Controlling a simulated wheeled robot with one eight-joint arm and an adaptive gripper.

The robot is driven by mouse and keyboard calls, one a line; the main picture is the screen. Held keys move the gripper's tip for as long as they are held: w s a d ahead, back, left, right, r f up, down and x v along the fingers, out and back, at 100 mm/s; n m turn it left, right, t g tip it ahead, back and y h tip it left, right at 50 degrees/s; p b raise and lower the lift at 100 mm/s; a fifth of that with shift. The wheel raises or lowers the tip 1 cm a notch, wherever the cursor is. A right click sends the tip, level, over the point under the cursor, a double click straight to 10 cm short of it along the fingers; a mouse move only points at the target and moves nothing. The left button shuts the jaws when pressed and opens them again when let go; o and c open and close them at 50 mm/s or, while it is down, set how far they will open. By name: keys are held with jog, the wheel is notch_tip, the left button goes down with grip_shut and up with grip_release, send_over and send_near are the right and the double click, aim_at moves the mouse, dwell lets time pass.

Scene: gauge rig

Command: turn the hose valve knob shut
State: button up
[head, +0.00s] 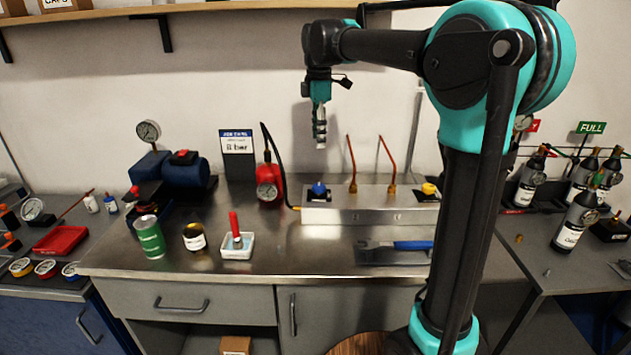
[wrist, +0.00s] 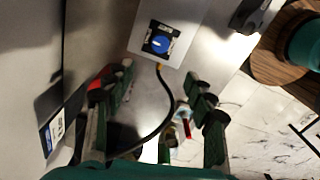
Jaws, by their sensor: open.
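A blue knob (head: 319,189) sits on the left end of a long metal manifold block (head: 360,213) on the bench. In the wrist view the knob (wrist: 160,44) is on a dark square plate, with a pale bar across its face. A yellow knob (head: 429,189) is at the block's right end. My gripper (head: 320,140) hangs above the blue knob, apart from it. Its fingers (wrist: 160,90) are spread and empty.
Two thin copper-coloured tubes (head: 352,165) rise from the block right of the blue knob. A white dish (head: 238,246), a small jar (head: 194,237) and a green can (head: 149,237) stand at front left. A blue-handled tool (head: 410,246) lies in front.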

aim_at(319, 186)
notch_tip(319, 186, down, 16)
jog(key=shift+r, duration=0.25)
dwell(0.3)
jog(key=c, duration=1.2)
jog(key=shift+o, duration=0.2)
